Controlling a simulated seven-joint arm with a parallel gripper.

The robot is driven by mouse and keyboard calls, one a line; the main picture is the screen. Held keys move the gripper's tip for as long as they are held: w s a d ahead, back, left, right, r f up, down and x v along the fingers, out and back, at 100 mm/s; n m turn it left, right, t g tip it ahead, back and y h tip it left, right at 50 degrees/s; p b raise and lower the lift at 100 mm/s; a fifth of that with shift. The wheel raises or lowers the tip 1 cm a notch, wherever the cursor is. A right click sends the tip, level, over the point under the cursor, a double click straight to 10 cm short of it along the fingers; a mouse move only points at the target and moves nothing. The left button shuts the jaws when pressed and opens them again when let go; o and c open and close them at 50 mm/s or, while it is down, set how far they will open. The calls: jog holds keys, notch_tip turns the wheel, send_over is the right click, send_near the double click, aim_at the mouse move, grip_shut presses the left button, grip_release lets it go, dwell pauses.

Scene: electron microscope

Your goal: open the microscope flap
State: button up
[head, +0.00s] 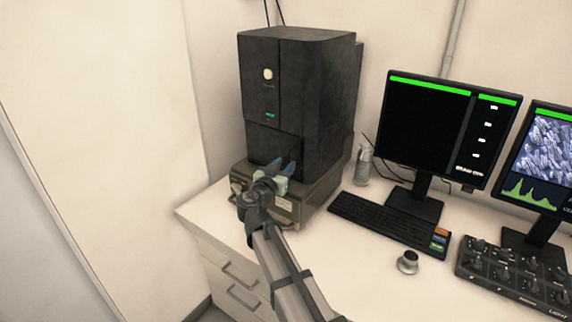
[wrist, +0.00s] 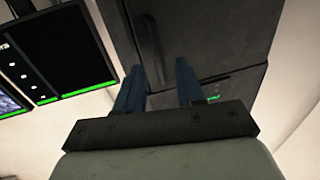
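The microscope (head: 318,75) is a tall dark box on a low dark base at the back left of the desk. Its flap (head: 272,146) is the lower front panel, and it looks closed, flush with the front. In the wrist view the microscope's dark front (wrist: 225,35) fills the upper middle, with a seam and a small green light. My gripper (head: 281,167) is right in front of the flap's lower part. Its two blue fingers (wrist: 158,85) stand apart with nothing seen between them. Whether the fingertips touch the flap cannot be told.
The base unit (head: 310,195) sits under the microscope. A wall stands close on the left.

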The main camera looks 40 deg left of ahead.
jog(key=shift+w+a, duration=0.15)
jog(key=shift+w, duration=0.75)
jog(key=shift+c, duration=0.3)
grip_shut()
